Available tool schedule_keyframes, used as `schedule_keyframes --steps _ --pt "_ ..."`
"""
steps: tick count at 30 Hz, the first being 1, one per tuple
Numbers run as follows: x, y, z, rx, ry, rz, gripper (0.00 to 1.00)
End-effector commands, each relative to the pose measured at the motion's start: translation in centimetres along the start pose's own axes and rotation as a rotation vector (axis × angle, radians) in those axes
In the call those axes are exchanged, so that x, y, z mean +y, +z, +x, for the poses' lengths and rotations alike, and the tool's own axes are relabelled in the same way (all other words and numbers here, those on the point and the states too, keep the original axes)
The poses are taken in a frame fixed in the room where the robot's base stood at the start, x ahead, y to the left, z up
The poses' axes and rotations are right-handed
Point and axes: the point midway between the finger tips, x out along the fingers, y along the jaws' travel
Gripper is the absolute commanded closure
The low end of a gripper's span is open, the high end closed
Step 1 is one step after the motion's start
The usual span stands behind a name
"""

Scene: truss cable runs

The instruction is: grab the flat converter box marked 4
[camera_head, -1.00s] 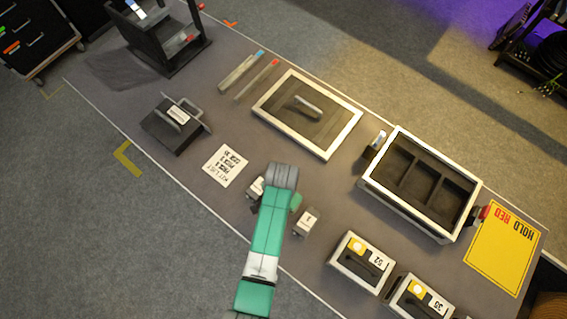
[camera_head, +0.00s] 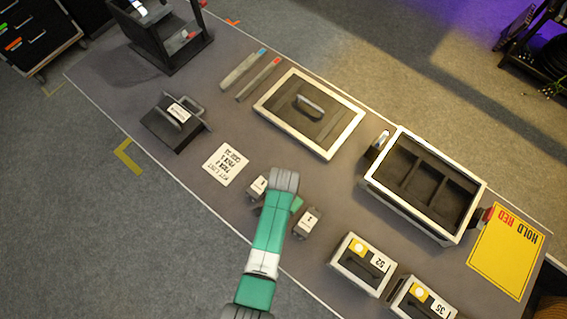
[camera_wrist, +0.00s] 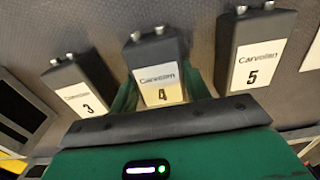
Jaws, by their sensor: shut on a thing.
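The box marked 4 (camera_wrist: 158,62) is dark with a white front label and two silver connectors on top. It stands upright in the wrist view between the green fingers of my gripper (camera_wrist: 160,85), which is shut on it. Its lower end is hidden by my gripper. I cannot tell whether it is off the table. In the head view my arm hides this box. A green part of my gripper (camera_head: 296,204) shows there beside my arm.
Similar boxes marked 3 (camera_wrist: 84,86) and 5 (camera_wrist: 255,50) stand close on either side. In the head view, a kit list (camera_head: 226,164), two cases marked 52 (camera_head: 361,265) and 35 (camera_head: 422,298), an open divided crate (camera_head: 400,205) and a lidded tray (camera_head: 335,146) lie around.

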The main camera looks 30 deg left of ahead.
Motion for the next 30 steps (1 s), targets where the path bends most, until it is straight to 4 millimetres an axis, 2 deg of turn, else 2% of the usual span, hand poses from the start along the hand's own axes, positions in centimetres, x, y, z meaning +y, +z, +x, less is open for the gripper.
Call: schedule_keyframes --steps 7,15,20,30 --pt "0.0 -0.1 -0.6 0.001 -0.001 0.0 0.84" --pt "0.1 0.3 -3.9 0.001 0.0 0.0 0.84" --pt "1.0 4.0 -4.0 -0.001 0.002 -0.002 0.84" --pt "3.2 12.7 -4.8 -0.001 0.001 -0.001 0.84"
